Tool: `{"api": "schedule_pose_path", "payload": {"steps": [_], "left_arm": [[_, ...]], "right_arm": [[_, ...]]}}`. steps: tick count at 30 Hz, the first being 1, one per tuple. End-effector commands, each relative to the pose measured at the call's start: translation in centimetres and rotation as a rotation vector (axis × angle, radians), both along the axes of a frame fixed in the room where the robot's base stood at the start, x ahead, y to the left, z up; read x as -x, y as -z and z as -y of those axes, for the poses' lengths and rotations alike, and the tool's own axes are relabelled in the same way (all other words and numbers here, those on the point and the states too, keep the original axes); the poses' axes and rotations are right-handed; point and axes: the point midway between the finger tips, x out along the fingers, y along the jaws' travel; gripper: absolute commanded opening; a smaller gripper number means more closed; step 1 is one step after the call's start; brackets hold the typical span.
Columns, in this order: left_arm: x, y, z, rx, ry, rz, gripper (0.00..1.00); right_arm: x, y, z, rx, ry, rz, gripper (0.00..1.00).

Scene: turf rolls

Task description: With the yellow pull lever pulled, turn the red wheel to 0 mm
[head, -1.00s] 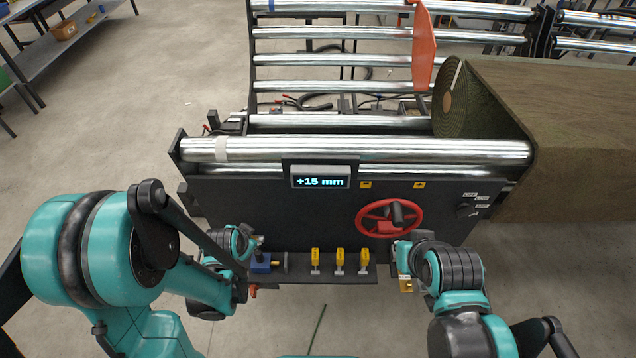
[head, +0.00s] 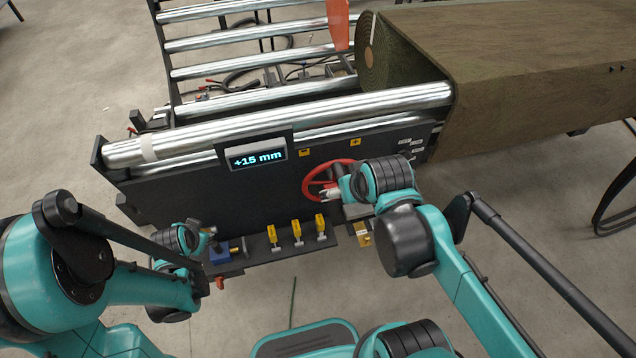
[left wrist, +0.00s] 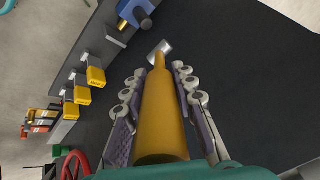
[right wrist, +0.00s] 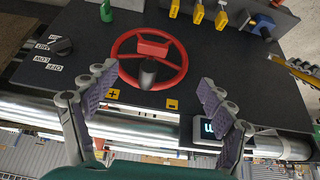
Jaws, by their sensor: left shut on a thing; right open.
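Several yellow tags or clamps (head: 297,232) stand on a ledge below the panel. A blue vise-like block (head: 219,252) sits at the ledge's left end. A rotary switch (right wrist: 62,46) is on the panel near the wheel. Steel rollers (head: 280,125) run above, and a turf roll (head: 385,55) lies behind.

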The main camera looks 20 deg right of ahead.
Motion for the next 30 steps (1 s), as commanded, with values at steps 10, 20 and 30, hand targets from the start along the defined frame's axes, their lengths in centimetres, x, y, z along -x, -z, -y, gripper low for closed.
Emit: {"api": "schedule_pose_path", "payload": {"steps": [10, 20, 30], "left_arm": [[0.2, 0.1, 0.0, 0.001, 0.001, -0.006, 0.00], [0.2, 0.1, 0.0, 0.001, 0.001, -0.006, 0.00], [0.2, 0.1, 0.0, 0.001, 0.001, -0.006, 0.00]], "right_arm": [[-5.0, 2.0, 1.3, -0.001, 0.000, -0.116, 0.83], [-6.5, 4.1, 1.5, -0.002, -0.002, -0.138, 0.83], [-8.8, 9.5, 1.5, -0.002, -0.002, -0.137, 0.83]]}}
